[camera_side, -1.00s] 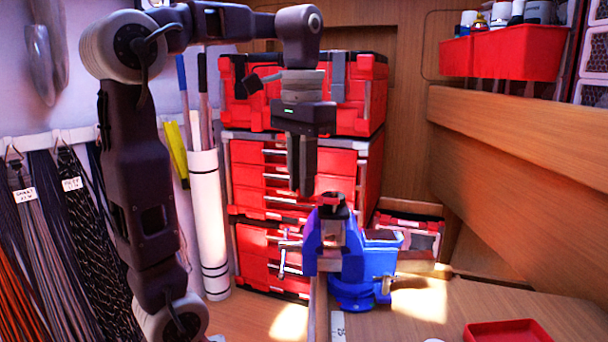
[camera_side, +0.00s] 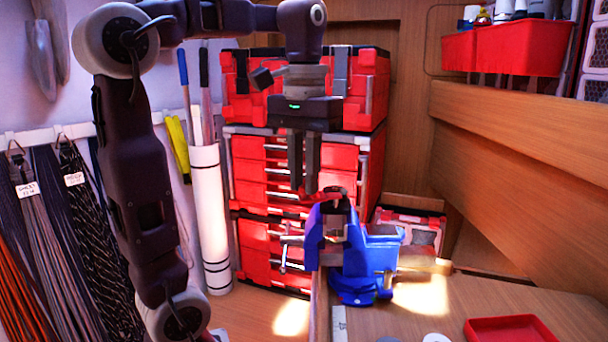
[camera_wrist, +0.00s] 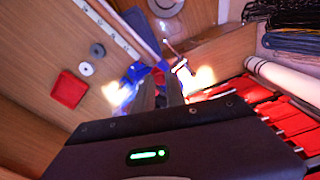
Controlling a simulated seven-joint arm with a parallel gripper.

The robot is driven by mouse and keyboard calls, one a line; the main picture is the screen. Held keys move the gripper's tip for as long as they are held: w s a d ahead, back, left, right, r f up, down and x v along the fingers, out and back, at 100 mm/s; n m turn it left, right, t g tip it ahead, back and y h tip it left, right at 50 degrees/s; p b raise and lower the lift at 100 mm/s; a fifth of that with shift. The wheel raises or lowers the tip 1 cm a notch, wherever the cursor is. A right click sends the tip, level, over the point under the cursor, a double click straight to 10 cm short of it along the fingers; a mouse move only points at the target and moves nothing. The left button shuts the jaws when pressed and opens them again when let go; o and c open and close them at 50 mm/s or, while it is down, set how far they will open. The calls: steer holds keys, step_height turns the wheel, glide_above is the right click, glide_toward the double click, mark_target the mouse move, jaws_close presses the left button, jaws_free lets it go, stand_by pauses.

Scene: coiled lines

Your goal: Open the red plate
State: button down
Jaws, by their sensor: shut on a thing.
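A small red plate (camera_side: 335,191) sits at the top of the blue vise (camera_side: 365,262), partly dark and partly hidden. My gripper (camera_side: 304,189) points straight down just left of the vise top. Its two dark fingers have a narrow gap, and a bit of red shows at their tips. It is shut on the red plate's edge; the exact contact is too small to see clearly.
A red toolbox stack (camera_side: 265,165) stands close behind my gripper. A red tray (camera_side: 510,330) lies on the bench (camera_side: 470,300) at right. A white tube (camera_side: 208,220) stands at left. Two round discs (camera_wrist: 92,59) lie on the bench, which is otherwise mostly clear.

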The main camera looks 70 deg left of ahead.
steer(key=c, duration=1.3)
jaws_free()
steer(key=shift+c, duration=0.2)
step_height(320, 180, up, 7)
steer(key=shift+r, duration=0.1)
steer(key=s+d+f+m+t, duration=0.2)
steer(key=s+d+f+m, duration=0.1)
steer(key=f, duration=0.5)
steer(key=s+d+f+m+t, duration=0.3)
steer(key=s+d+f, duration=0.1)
steer(key=d+f, duration=0.4)
steer(key=shift+s+f+m+t, duration=0.3)
steer(key=shift+s+f, duration=0.1)
steer(key=shift+f, duration=0.35)
